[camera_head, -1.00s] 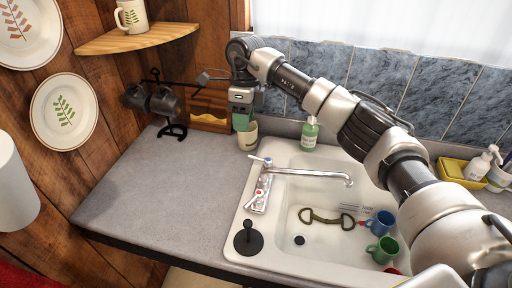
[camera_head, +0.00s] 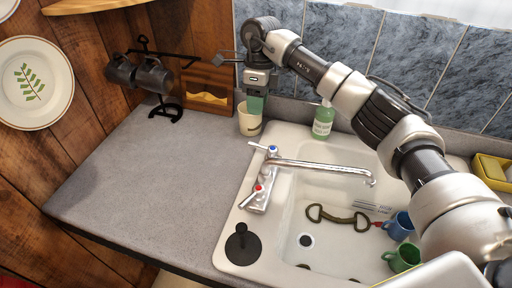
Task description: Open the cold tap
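The cold tap handle (camera_head: 270,150) has a blue mark and sits at the far end of the tap base on the white sink's left rim. The hot handle (camera_head: 258,190) has a red mark and sits at the near end. A chrome spout (camera_head: 320,166) reaches right over the basin. My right gripper (camera_head: 254,96) points down behind the cold handle, apart from it, above a cream cup (camera_head: 249,122). A green piece shows between gripper and cup; I cannot tell whether it is held or stands in the cup. My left gripper is not in view.
A green soap bottle (camera_head: 323,120) stands behind the sink. A black plunger-like stopper (camera_head: 242,244) is on the near rim. A blue mug (camera_head: 398,226), green mug (camera_head: 403,257) and horse bit (camera_head: 338,217) lie in the basin. The grey counter (camera_head: 150,185) at left is clear.

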